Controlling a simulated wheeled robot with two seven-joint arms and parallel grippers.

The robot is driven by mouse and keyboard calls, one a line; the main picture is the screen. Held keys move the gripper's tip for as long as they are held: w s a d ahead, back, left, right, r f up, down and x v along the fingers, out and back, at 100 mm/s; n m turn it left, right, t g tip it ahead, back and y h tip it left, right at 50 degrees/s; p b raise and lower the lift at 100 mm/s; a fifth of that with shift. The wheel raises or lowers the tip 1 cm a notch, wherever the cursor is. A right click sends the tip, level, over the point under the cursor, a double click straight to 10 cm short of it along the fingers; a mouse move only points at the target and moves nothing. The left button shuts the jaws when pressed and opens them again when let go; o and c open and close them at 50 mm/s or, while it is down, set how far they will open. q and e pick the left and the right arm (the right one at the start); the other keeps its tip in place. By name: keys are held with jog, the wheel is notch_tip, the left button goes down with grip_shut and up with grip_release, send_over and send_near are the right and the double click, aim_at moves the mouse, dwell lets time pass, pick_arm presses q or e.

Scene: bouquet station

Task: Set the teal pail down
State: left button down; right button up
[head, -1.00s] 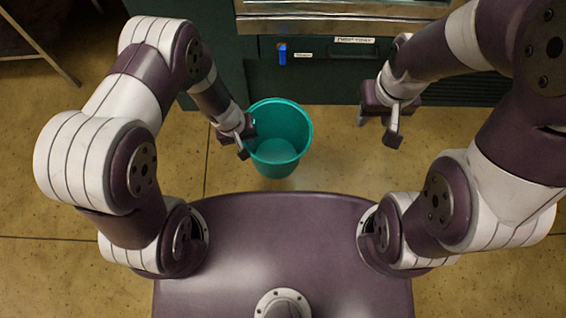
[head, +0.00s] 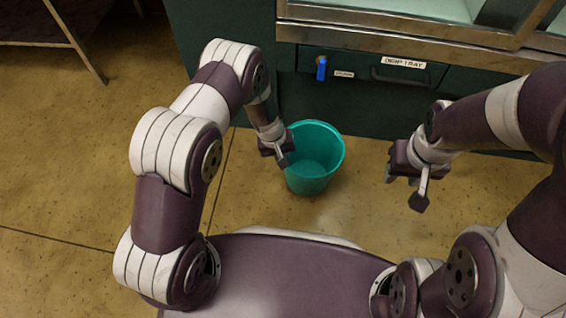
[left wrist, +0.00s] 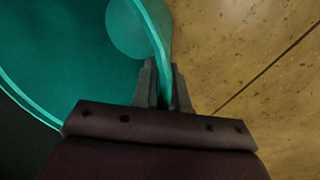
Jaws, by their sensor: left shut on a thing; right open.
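The teal pail (head: 318,180) is upright and looks empty, in front of the dark green cabinet in the head view. My left gripper (head: 284,160) is at the pail's left rim. In the left wrist view the pail (left wrist: 60,60) fills the left side, and its wall passes between the two grey fingers of my left gripper (left wrist: 164,85), which is shut on it. Whether the pail's bottom touches the floor I cannot tell. My right gripper (head: 404,194) is open and empty, to the right of the pail and apart from it.
The dark green cabinet (head: 230,60) stands behind the pail, with a blue tap (head: 321,68), a black handle (head: 402,76) and a steel ledge (head: 400,36). A table leg (head: 75,42) stands at the upper left. The tan floor (head: 60,150) at left is clear.

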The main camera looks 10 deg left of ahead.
pick_arm(q)
jog(key=b+x, duration=0.1)
jog(key=x, duration=0.2)
jog(key=shift+s+a+f+b, duration=0.1)
jog(key=shift+a+f+b, duration=0.2)
jog(key=shift+b, duration=0.05)
jog(key=shift+r, duration=0.25)
jog(key=shift+f, duration=0.25)
jog(key=c, duration=1.2)
grip_release()
jog(key=shift+r, duration=0.1)
jog(key=shift+o, duration=0.2)
pick_arm(e)
notch_tip(320, 180, down, 3)
jog(key=shift+r, duration=0.2)
